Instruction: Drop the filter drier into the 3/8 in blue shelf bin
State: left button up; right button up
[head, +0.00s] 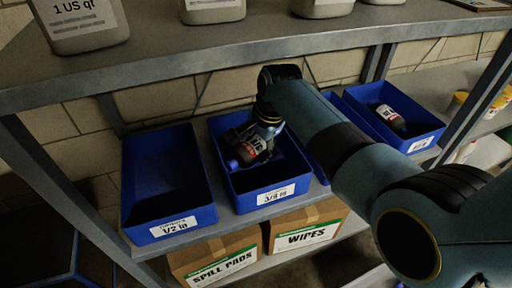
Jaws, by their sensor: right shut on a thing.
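The blue 3/8 in shelf bin (246,200) stands in the middle of the lower shelf, its label on the front wall. The filter drier (247,150) is a dark cylinder with a red and white label and a blue end at its lower left. My right gripper (262,138) is shut on it and holds it tilted within the bin's opening. I cannot tell whether the drier touches the bin floor. My left gripper is not in view.
An empty blue 1/2 in bin (165,185) stands to the left. Another blue bin (422,128) on the right holds a similar dark cylinder (391,119). Boxes marked spill pads (222,262) and wipes (306,236) sit below.

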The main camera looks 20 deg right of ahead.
aim_at(258, 144)
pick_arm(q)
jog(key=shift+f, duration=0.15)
pick_arm(e)
jog(key=shift+f, duration=0.55)
jog(key=o, duration=1.5)
jog(key=p+v, duration=0.3)
jog(key=v, duration=0.4)
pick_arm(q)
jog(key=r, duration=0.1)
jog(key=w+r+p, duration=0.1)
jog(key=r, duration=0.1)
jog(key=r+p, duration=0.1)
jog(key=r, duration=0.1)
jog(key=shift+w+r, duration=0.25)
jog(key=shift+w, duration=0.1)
pick_arm(e)
jog(key=s+d, duration=0.1)
jog(key=s, duration=0.2)
jog(key=s+d, duration=0.2)
jog(key=s, duration=0.2)
jog(key=s+d, duration=0.1)
jog(key=s, duration=0.2)
jog(key=shift+s+d+f, duration=0.25)
jog(key=shift+d+f, duration=0.15)
jog(key=shift+s, duration=0.1)
